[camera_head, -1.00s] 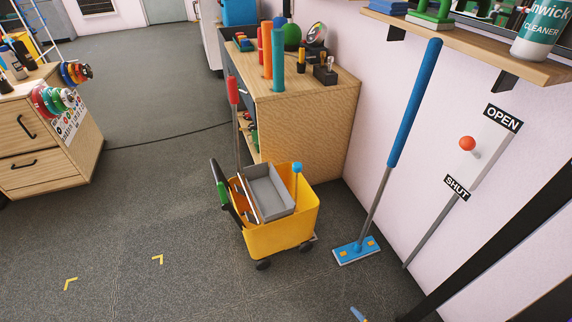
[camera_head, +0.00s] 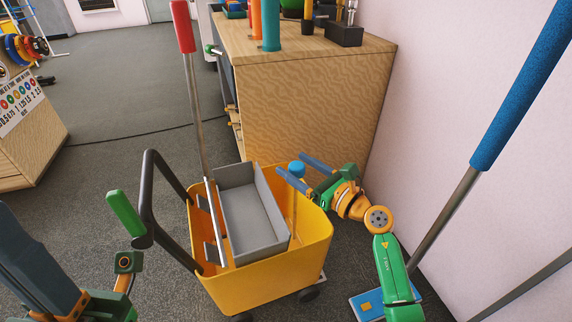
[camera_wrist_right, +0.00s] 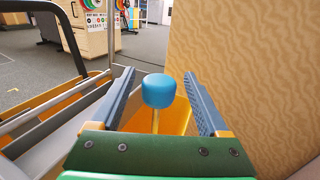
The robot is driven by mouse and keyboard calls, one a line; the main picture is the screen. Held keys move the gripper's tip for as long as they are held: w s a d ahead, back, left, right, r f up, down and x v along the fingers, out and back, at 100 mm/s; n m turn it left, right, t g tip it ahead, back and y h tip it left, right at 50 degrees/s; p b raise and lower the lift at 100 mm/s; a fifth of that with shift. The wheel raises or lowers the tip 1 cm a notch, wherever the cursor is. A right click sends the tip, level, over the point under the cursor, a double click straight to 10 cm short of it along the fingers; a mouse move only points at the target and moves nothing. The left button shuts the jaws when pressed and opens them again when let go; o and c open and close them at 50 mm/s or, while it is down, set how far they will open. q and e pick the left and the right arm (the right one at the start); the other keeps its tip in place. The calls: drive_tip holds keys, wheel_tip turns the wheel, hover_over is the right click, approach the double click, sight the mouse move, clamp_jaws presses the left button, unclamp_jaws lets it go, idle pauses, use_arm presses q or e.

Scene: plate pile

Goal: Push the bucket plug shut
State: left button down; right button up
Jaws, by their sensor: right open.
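The yellow bucket (camera_head: 262,283) stands on wheels in the lower middle of the head view. The bucket plug shows as a round blue knob (camera_head: 296,169) on a thin upright rod inside the bucket's right side. The knob also shows in the wrist view (camera_wrist_right: 158,91), lined up between the two fingers. My right gripper (camera_head: 300,168) is open, with its blue fingers on either side of the knob. I see no clear contact. The rod's lower end is hidden in the bucket. Part of my left arm (camera_head: 95,303) shows at the lower left; its finger opening is not clear.
A grey tray (camera_head: 252,208) sits in the bucket, left of the plug. A red-gripped pole (camera_head: 194,100) and a black handle (camera_head: 150,190) rise at its left. A wooden cabinet (camera_head: 310,105) stands close behind. A blue-handled mop (camera_head: 520,90) leans at right.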

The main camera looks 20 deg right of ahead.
sight(291, 163)
drive_tip(key=x, duration=0.3)
drive_tip(key=shift+w+a+b, duration=0.15)
drive_tip(key=shift+b, duration=0.25)
clamp_jaws()
idle(1.0)
